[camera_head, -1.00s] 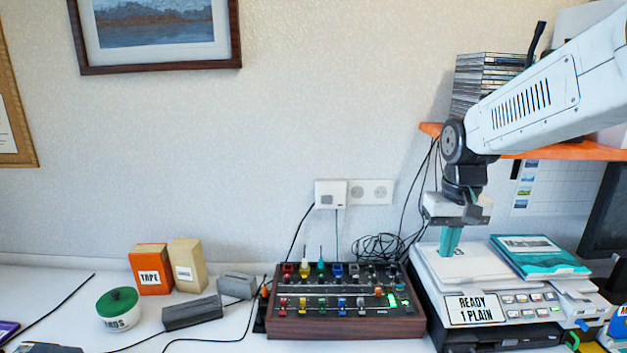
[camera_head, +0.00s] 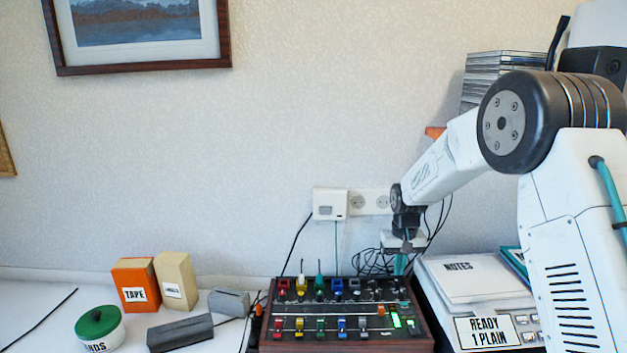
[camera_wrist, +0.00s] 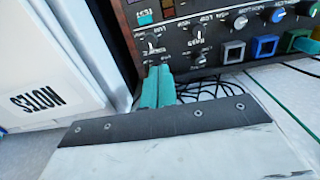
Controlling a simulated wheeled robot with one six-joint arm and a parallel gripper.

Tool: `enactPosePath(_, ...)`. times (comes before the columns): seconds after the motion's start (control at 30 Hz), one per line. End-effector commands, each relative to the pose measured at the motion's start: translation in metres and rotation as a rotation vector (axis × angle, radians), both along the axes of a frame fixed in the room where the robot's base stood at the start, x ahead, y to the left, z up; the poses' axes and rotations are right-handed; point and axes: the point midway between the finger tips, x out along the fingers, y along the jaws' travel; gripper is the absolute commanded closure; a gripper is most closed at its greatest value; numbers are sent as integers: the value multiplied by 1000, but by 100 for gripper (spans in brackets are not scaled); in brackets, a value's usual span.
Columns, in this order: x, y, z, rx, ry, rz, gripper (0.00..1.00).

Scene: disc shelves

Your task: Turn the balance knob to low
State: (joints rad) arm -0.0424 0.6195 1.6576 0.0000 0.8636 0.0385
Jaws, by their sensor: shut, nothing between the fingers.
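The wooden-cased control panel (camera_head: 345,341) stands on the desk at the lower middle of the head view, with coloured plugs, sliders and dark knobs. My gripper (camera_head: 401,265) is shut and empty, pointing down at the panel's right rear corner. In the wrist view, the teal fingertips of my gripper (camera_wrist: 158,72) are together close to the panel's edge, near a small dark knob (camera_wrist: 155,46). Another dark knob (camera_wrist: 197,58) is just right of it. The lettering is upside down and too small to tell which one is balance. I cannot tell whether the fingertips touch a knob.
A printer with a white NOTES pad (camera_head: 460,268) stands close on the panel's right. Black cables (camera_head: 372,262) lie behind the panel. A grey block (camera_head: 180,333), an orange TAPE box (camera_head: 135,285) and a green-lidded tub (camera_head: 98,325) are on the left. The wall is close behind.

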Motion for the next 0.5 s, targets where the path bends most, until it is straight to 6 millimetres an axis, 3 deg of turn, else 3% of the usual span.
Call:
enactPosePath(0.2, -1, -1, -30, 0, 3, -1, 100)
enactPosePath(0.5, 0, -4, -51, 0, 1, -4, 100)
